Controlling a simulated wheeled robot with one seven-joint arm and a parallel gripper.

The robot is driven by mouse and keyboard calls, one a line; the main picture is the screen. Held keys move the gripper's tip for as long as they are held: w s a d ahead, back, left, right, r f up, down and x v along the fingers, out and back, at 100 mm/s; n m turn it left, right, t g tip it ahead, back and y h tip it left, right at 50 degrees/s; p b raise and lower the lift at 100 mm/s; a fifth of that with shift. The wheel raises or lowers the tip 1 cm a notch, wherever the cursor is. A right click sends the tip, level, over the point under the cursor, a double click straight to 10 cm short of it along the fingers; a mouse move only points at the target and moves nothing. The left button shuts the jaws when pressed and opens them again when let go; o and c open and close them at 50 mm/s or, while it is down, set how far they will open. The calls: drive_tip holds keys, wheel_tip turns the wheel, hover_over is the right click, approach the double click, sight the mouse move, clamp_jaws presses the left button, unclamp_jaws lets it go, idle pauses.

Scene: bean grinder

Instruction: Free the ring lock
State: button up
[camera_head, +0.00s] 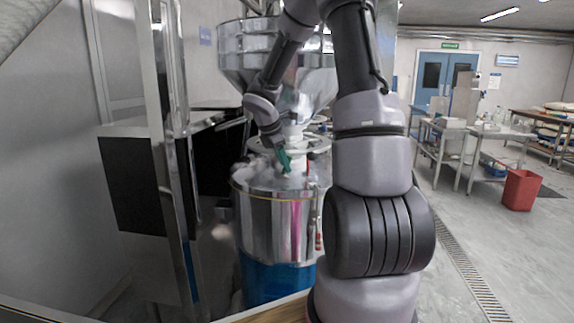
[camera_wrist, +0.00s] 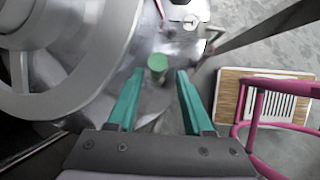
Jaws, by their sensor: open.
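The bean grinder has a steel hopper (camera_head: 275,60) above a shiny steel drum (camera_head: 275,225). In the wrist view, a short post with a green top (camera_wrist: 157,63) stands by the large grey ring (camera_wrist: 75,95) of the grinder. I cannot tell for certain which part is the ring lock. My gripper (camera_head: 284,160) is over the top of the drum, below the hopper. In the wrist view my gripper (camera_wrist: 160,74) is open, its two teal fingers on either side of the green top. A gap shows on both sides; contact is not visible.
A tall steel frame (camera_head: 170,130) stands close on the left.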

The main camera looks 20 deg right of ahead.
drive_tip(key=shift+w+d, duration=0.2)
drive_tip(key=shift+d, duration=0.4)
drive_tip(key=shift+w+d+f, duration=0.1)
drive_tip(key=shift+d+f, duration=0.15)
drive_tip(key=shift+f, duration=0.3)
clamp_jaws()
idle(0.6)
